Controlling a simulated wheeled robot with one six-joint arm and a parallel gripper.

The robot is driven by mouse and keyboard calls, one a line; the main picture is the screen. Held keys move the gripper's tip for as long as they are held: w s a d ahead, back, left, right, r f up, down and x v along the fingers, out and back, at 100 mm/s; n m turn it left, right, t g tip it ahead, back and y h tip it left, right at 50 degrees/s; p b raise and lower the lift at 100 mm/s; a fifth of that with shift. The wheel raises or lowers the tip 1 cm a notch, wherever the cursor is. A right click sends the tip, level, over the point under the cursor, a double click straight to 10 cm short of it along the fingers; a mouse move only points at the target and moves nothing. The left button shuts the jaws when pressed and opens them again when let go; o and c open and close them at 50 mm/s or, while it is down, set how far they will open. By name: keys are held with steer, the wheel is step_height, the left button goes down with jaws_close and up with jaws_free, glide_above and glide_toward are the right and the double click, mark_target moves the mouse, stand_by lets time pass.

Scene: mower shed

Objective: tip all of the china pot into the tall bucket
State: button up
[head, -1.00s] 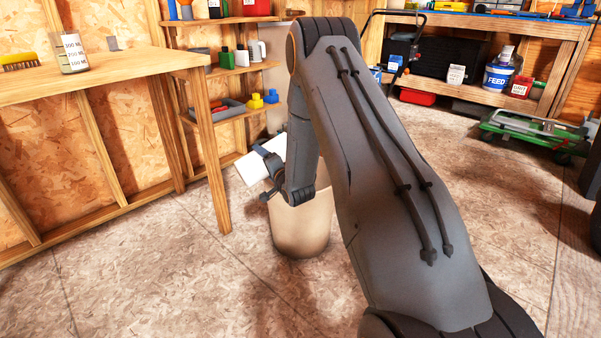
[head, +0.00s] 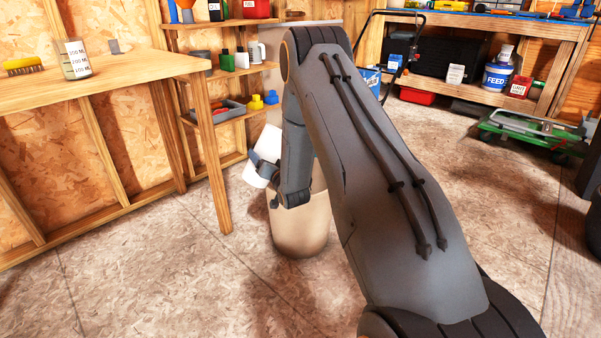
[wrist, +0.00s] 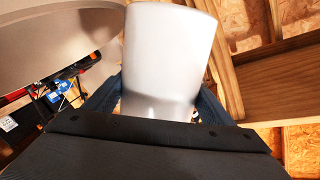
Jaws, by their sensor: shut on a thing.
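My gripper (head: 264,167) is shut on the china pot (head: 269,141), a plain white vessel, just left of the tall bucket's top. The pot leans slightly in the head view, and my gripper and arm cover part of it. In the wrist view the pot (wrist: 170,55) stands between the two dark fingers; its inside does not show, so I cannot tell what it holds. The tall bucket (head: 300,232) is beige and stands upright on the floor, its rim mostly hidden behind my arm. A large pale curved surface, apparently the bucket (wrist: 45,35), fills the wrist view's upper left.
A wooden bench (head: 130,75) with a marked beaker (head: 77,60) and a yellow brush (head: 24,66) stands at left, its leg close to the pot. Shelves (head: 228,118) stand behind. A green cart (head: 530,135) is at right. The front floor is clear.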

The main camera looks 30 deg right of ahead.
mark_target(265, 148)
steer(key=shift+a+r+n+p, duration=0.3)
steer(key=shift+r+n, duration=0.35)
steer(key=shift+n, duration=0.15)
steer(key=n, duration=0.3)
steer(key=shift+a+t, duration=0.1)
steer(key=shift+t, duration=0.2)
steer(key=shift+f+n+h, duration=0.3)
steer(key=shift+f+n, duration=0.25)
steer(key=shift+n, duration=0.45)
steer(key=shift+r+p, duration=1.75)
steer(key=shift+r, duration=1.25)
